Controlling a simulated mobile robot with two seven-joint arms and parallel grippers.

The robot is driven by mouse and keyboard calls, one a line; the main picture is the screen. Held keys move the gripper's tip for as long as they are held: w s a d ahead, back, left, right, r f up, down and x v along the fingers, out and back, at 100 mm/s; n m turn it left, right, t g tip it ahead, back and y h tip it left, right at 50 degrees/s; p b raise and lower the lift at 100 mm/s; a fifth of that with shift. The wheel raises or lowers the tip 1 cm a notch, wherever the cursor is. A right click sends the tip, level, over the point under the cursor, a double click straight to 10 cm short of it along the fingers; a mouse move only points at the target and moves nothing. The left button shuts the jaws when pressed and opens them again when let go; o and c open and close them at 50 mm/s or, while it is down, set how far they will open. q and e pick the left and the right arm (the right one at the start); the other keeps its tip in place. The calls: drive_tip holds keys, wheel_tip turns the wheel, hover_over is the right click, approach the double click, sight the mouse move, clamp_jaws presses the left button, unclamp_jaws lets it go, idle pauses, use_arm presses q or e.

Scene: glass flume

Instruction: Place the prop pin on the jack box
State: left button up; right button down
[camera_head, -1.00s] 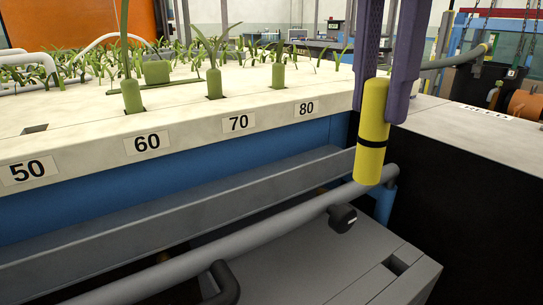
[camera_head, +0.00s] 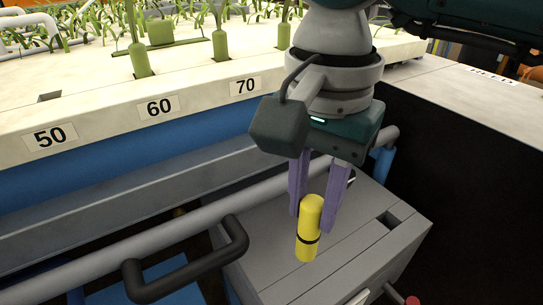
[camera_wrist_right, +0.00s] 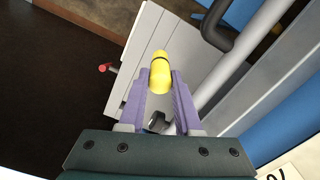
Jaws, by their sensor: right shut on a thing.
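The prop pin (camera_head: 309,228) is a yellow cylinder with a thin black band. My right gripper (camera_head: 316,212) is shut on its upper part and holds it nearly upright, slightly tilted. The pin also shows between the purple fingers in the right wrist view (camera_wrist_right: 160,72). The jack box (camera_head: 350,243) is a grey box with a grooved flat top and a dark slot near its right end. The pin appears in front of this top; whether its lower end touches cannot be told. My left gripper is not in view.
A grey pipe (camera_head: 190,219) runs along the flume just behind the box. A black handle (camera_head: 190,262) stands left of the box top. A black panel (camera_head: 470,190) rises at the right. A red knob (camera_head: 412,300) shows low at the right.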

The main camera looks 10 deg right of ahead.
sight(310, 228)
drive_tip(key=shift+f, duration=2.15)
